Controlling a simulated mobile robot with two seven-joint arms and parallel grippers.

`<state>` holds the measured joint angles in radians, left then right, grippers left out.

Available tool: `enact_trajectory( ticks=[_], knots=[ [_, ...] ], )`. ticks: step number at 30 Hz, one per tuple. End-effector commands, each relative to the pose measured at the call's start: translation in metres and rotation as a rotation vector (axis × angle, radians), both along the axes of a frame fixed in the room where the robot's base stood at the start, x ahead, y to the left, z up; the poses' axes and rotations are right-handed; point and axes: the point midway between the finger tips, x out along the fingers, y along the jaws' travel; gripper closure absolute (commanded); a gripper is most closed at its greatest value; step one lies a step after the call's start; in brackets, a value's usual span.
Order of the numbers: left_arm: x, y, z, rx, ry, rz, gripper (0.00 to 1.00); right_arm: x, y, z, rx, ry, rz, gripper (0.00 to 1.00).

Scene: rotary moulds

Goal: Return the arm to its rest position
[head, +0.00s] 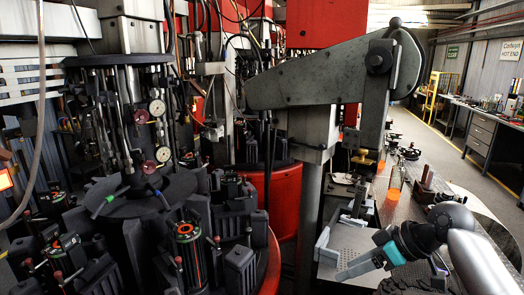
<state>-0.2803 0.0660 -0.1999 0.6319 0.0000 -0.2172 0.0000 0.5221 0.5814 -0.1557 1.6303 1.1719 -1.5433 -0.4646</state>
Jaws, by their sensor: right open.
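My right arm (472,262) comes in from the lower right corner, with a white link and a dark wrist. My right gripper (362,264) has a teal band and points left over the near end of the metal workbench (408,205). It is open, and I see nothing held in it. Its fingertips are small in this view. My left arm and left gripper are not in view.
The rotary mould machine (150,190) fills the left side, with black moulds, gauges and a red base. A large grey metal arm (320,75) spans above the bench. An orange cylinder (393,188) stands on the bench.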

Motion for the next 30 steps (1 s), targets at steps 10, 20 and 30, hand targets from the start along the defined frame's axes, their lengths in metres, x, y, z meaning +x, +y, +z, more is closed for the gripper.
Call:
enact_trajectory(
  ticks=[10,20,30],
  knots=[
    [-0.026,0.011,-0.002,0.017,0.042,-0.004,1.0,-0.106,0.045,-0.121,-0.173,0.136,-0.133,0.4],
    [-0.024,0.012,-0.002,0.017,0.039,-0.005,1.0,-0.205,0.051,-0.154,-0.277,0.2,-0.377,0.4],
    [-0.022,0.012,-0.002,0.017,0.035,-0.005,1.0,-0.264,0.035,-0.149,-0.343,0.234,-0.58,0.4]
  ],
)
